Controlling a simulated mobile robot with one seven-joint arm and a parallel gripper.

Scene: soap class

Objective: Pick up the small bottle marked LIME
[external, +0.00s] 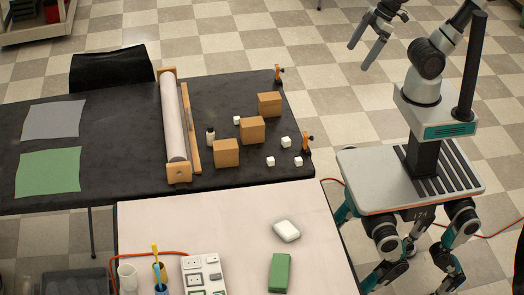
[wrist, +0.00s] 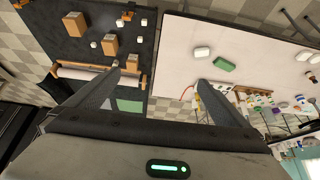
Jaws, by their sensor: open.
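My gripper (external: 360,57) is open and empty, raised over the floor to the right of the dark table. In the wrist view its two fingers (wrist: 158,77) spread wide with nothing between them. A small bottle with a dark cap (external: 210,136) stands on the dark table between the paper roll and the wooden blocks. Its label is too small to read, so I cannot tell if it says LIME. Several small bottles and containers (wrist: 255,98) crowd the right of the wrist view; their labels are also unreadable.
Wooden blocks (external: 252,130) and small white cubes stand near the paper roll (external: 174,117) on the dark table (external: 110,120). The pale table (external: 230,215) holds a white soap bar (external: 286,231), a green block (external: 279,272) and a power strip (external: 203,275). Orange clamps sit on the dark table's edge.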

